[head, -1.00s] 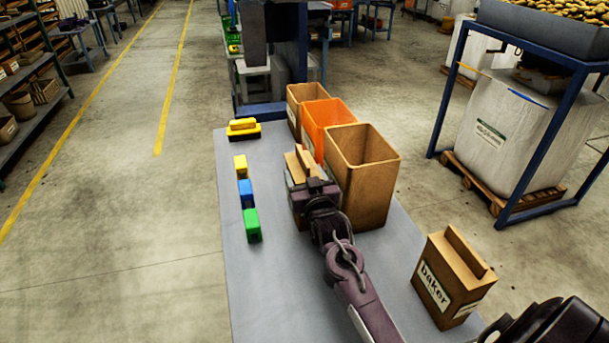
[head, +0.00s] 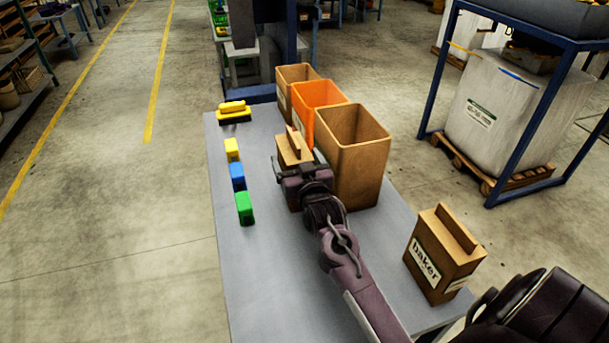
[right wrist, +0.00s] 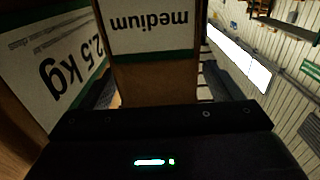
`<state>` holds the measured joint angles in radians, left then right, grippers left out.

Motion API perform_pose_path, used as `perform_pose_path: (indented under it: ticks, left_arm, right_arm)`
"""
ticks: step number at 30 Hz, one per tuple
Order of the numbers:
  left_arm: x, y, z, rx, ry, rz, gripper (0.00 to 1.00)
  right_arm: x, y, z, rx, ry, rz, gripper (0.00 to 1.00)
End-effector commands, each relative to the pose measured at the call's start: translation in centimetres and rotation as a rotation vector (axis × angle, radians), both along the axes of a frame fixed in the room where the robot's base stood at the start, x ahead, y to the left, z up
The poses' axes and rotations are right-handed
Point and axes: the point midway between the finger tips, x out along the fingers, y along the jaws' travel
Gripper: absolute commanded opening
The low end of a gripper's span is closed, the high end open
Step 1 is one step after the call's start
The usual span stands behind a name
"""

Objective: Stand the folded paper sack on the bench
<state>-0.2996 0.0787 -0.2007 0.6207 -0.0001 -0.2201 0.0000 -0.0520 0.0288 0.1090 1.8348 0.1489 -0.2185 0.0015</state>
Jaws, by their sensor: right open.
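A small brown paper sack (head: 294,150) with a folded top stands on the grey bench (head: 265,265), beside the tall bins; my right gripper hides its near lower part. In the right wrist view a sack face with a "medium" label (right wrist: 150,30), reading upside down, lies just beyond the open jaws. My right gripper (head: 300,178) is open, close in front of that sack, with nothing seen gripped. Another folded-top sack, marked "baker" (head: 440,255), stands upright at the bench's right edge. My left gripper is not in view.
Two brown bins (head: 355,155) (head: 297,75) and an orange bin (head: 317,108) stand in a row behind the sack. Yellow, blue and green blocks (head: 238,178) and a yellow-black brush-like item (head: 233,112) lie along the left. The bench's near middle is clear.

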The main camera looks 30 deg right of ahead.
Motion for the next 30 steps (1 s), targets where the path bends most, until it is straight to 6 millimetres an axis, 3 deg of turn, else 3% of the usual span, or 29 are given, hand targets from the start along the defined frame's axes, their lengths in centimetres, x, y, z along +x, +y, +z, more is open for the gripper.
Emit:
perform_pose_path:
  ticks: [9,15,30]
  left_arm:
    - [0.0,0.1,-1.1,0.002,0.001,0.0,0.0]
    - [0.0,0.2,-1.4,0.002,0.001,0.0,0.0]
    - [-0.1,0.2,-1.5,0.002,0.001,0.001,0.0]
  right_arm:
    - [-6.6,1.7,-0.3,0.002,0.003,-0.001,0.85]
    - [-9.3,2.4,-0.2,0.001,0.002,0.0,0.85]
    - [-10.2,2.6,0.1,0.001,-0.001,-0.001,0.85]
